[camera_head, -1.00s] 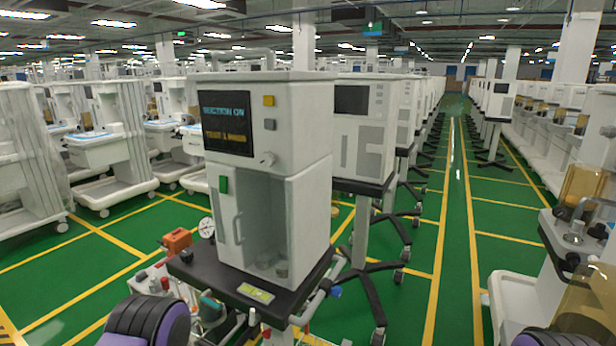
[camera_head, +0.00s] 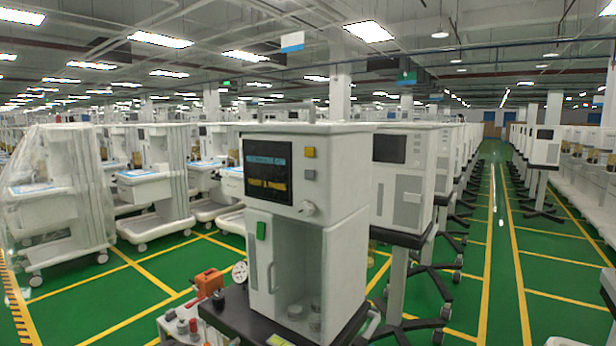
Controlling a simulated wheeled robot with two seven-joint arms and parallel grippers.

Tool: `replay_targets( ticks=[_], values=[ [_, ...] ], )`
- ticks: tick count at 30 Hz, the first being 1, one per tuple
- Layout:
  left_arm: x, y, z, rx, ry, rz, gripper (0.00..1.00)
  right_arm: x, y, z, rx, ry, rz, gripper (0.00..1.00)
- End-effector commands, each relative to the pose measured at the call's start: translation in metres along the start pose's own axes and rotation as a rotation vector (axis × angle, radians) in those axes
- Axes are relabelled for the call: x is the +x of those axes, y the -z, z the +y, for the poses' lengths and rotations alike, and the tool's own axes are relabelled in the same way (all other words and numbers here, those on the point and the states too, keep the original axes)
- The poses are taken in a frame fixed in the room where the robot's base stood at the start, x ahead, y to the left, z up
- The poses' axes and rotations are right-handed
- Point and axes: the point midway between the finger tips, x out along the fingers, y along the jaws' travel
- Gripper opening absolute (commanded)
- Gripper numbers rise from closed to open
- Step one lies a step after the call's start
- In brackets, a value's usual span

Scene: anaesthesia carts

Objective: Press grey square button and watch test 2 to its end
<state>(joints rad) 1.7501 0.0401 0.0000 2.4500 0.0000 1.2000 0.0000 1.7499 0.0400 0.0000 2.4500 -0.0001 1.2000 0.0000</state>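The white anaesthesia machine (camera_head: 298,215) stands in the centre of the view. On its upper front is a dark screen (camera_head: 268,171) with a cyan line of text above an orange line; both are too blurred to read surely. Right of the screen is the grey square button (camera_head: 309,175), below a yellow square button (camera_head: 309,152). A round pale knob (camera_head: 307,208) is lower down. A green rectangular switch (camera_head: 261,230) is below the screen. Nothing touches the grey button. Neither of my grippers is in view.
More carts stand in rows behind and to the left. A green aisle (camera_head: 507,260) with yellow lines runs away on the right.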

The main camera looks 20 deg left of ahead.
Motion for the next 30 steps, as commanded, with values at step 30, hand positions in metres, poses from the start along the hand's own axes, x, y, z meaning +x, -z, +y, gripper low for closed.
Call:
replay_targets(
  ticks=[30],
  values=[
    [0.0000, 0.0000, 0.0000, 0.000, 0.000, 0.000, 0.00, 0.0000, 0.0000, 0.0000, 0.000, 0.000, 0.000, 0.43]
  ],
)
